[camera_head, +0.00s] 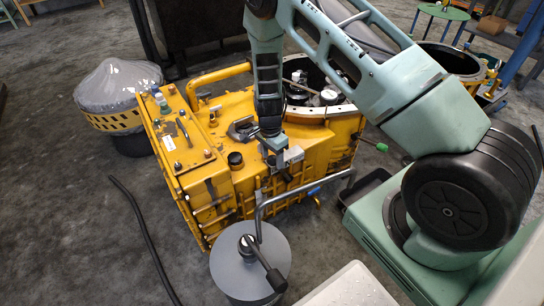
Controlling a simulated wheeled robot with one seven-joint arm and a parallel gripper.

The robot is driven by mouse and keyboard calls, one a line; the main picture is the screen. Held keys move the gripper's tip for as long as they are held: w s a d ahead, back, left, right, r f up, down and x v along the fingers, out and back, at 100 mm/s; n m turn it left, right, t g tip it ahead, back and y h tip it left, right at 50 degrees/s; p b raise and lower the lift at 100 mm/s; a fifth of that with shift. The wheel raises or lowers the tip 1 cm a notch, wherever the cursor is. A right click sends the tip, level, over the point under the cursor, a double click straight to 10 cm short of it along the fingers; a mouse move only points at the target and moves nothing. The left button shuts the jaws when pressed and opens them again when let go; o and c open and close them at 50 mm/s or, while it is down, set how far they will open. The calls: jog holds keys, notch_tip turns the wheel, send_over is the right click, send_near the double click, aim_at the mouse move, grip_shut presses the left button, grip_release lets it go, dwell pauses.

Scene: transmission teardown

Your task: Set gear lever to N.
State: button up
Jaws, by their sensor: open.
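My arm reaches down from the top, and my gripper (277,158) is over the yellow transmission housing (235,120). The gripper is small in the view; its jaws are open and I see nothing held between them. No gear letters can be read, so I cannot tell which lever is the gear lever or its position. One black lever (262,262) with a dark knob tilts down to the right on top of a grey drum (235,277), apart from my gripper. A rod with a green tip (381,147) sticks out at the housing's right side.
A bent grey pipe (303,186) rises between the drum and the housing. A grey-covered yellow part (115,90) stands at the left. A black hose (145,235) lies on the floor. A white surface (352,288) is at the front. The left floor is mostly clear.

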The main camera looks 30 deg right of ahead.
grip_shut()
jog(key=shift+d+r+y, duration=0.25)
jog(key=shift+d+y, duration=0.2)
jog(key=shift+d, duration=0.4)
jog(key=shift+d+r+y, duration=0.25)
jog(key=shift+d+y, duration=0.2)
jog(key=shift+d, duration=0.35)
jog(key=shift+d+r+y, duration=0.15)
jog(key=shift+d+y, duration=0.7)
jog(key=shift+d, duration=0.55)
jog(key=shift+d+r+y, duration=0.15)
jog(key=shift+d+y, duration=0.7)
jog(key=shift+d, duration=0.5)
grip_release()
jog(key=shift+r, duration=0.15)
jog(key=p+v, duration=0.3)
jog(key=v, duration=1.4)
